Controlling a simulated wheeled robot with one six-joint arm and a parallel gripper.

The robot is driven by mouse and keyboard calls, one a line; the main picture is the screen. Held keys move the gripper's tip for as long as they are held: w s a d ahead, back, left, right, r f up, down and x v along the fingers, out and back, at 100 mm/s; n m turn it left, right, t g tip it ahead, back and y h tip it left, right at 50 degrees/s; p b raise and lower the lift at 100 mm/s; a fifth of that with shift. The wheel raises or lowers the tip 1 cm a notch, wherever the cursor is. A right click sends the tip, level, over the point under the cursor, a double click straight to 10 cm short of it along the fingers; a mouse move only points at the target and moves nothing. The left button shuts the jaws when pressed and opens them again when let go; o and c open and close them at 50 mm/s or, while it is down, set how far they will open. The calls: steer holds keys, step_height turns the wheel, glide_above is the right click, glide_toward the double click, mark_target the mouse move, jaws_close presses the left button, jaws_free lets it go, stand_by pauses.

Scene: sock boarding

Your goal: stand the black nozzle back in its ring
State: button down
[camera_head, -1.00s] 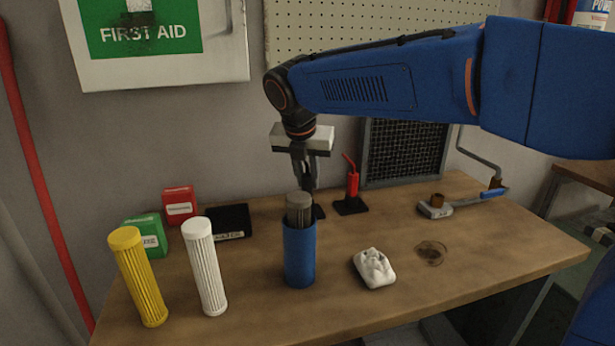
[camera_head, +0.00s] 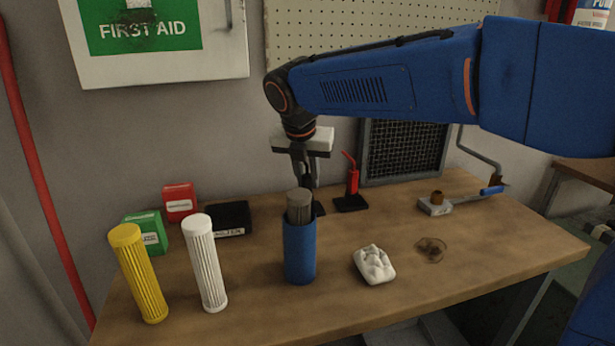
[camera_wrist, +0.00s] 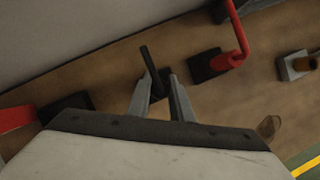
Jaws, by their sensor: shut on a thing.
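My gripper (camera_head: 306,178) points down behind the blue cylinder, and its fingertips are partly hidden in the head view. In the wrist view, my gripper (camera_wrist: 160,82) has its fingers close around a thin black rod, the black nozzle (camera_wrist: 149,62), which looks tilted in that view. A small black base (camera_wrist: 165,75) lies just beyond the fingertips; the base also shows in the head view (camera_head: 319,209), beside the blue cylinder. I cannot make out its ring, or whether the nozzle's lower end is in it.
The blue cylinder (camera_head: 299,255) with a grey core stands in front of my gripper. A red nozzle (camera_head: 352,180) stands upright on a black base to the right. White and yellow filters stand at the left. A white crumpled thing (camera_head: 374,264) lies front right.

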steer(key=shift+f, duration=0.1)
steer(key=c, duration=1.5)
jaws_free()
steer(key=v, duration=1.7)
steer(key=shift+r, duration=0.2)
